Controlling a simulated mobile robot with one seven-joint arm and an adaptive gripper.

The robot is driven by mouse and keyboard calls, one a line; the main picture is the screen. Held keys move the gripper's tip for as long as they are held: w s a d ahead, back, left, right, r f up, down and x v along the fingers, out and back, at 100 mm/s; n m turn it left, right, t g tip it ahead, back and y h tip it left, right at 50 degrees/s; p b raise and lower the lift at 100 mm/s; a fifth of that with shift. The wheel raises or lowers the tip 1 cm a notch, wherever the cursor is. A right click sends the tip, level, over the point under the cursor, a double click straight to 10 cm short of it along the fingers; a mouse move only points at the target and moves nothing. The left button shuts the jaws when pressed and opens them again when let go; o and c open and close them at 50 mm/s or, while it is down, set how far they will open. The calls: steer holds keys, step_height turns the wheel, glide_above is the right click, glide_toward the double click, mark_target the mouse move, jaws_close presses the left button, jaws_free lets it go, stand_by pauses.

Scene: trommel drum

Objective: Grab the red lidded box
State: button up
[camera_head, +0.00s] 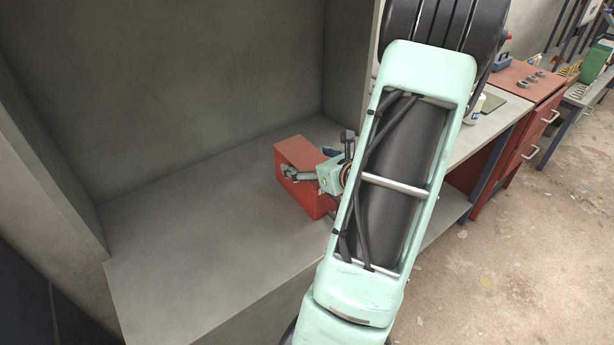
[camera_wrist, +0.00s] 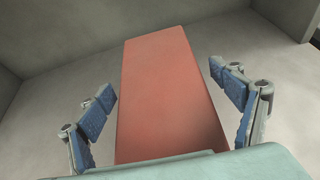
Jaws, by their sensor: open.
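The red lidded box (camera_head: 300,155) sits on the grey shelf surface, near its right end, partly hidden behind my gripper and arm in the head view. In the wrist view the box (camera_wrist: 168,90) stands as a long red shape between my fingers. My gripper (camera_head: 312,174) is at the box in the head view. In the wrist view my gripper (camera_wrist: 165,100) is open, with one blue-padded finger on each side of the box. Gaps show between both pads and the box. The lid seam cannot be made out.
The grey shelf (camera_head: 190,240) is bare to the left of the box, with walls behind and at the sides. To the right stand a workbench (camera_head: 500,115) and a red drawer cabinet (camera_head: 530,125) with small items on top. Open floor (camera_head: 500,250) lies at the right.

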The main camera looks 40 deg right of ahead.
steer(key=shift+w, duration=0.15)
steer(key=c, duration=2.2)
steer(key=shift+r, duration=0.15)
